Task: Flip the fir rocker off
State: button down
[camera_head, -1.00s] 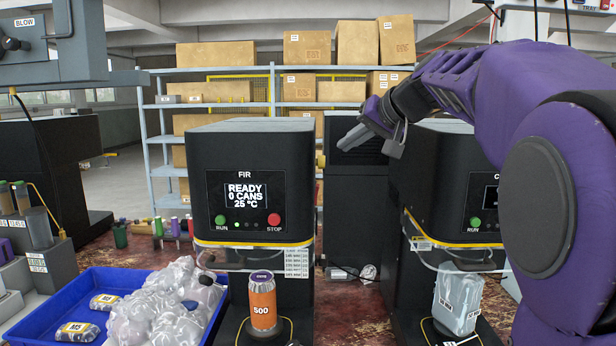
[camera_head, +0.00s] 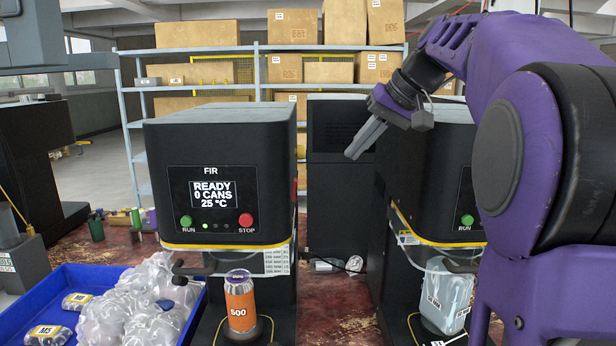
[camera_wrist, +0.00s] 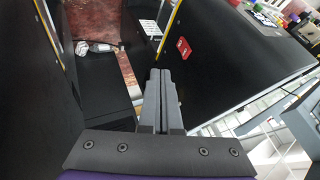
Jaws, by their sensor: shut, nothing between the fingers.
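The FIR machine (camera_head: 219,175) is a black box with a lit screen reading READY, 0 CANS, 25 °C. A small red rocker (camera_wrist: 183,47) with white marks sits on a black side panel in the wrist view. This looks like the right side of the FIR machine, which the head view does not show face-on. My gripper (camera_head: 350,155) is shut and empty, pointing down and left in the gap right of the FIR machine. In the wrist view my fingertips (camera_wrist: 161,72) show below and left of the rocker, apparently apart from it.
A second black machine (camera_head: 440,180) stands at the right behind my arm. The FIR front has a green RUN button (camera_head: 186,221) and a red STOP button (camera_head: 246,220). An orange can (camera_head: 240,305) stands below. A blue tray (camera_head: 22,318) with bagged items lies at left.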

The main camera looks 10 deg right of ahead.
jog(key=w+a+f+b, duration=0.1)
jog(key=w+a+f, duration=0.4)
jog(key=a+f, duration=0.2)
jog(key=shift+w+a+f, duration=0.15)
jog(key=shift+w+a, duration=0.15)
jog(key=shift+a, duration=0.2)
jog(key=shift+w+a, duration=0.1)
jog(key=shift+a, duration=0.2)
jog(key=shift+r, duration=0.25)
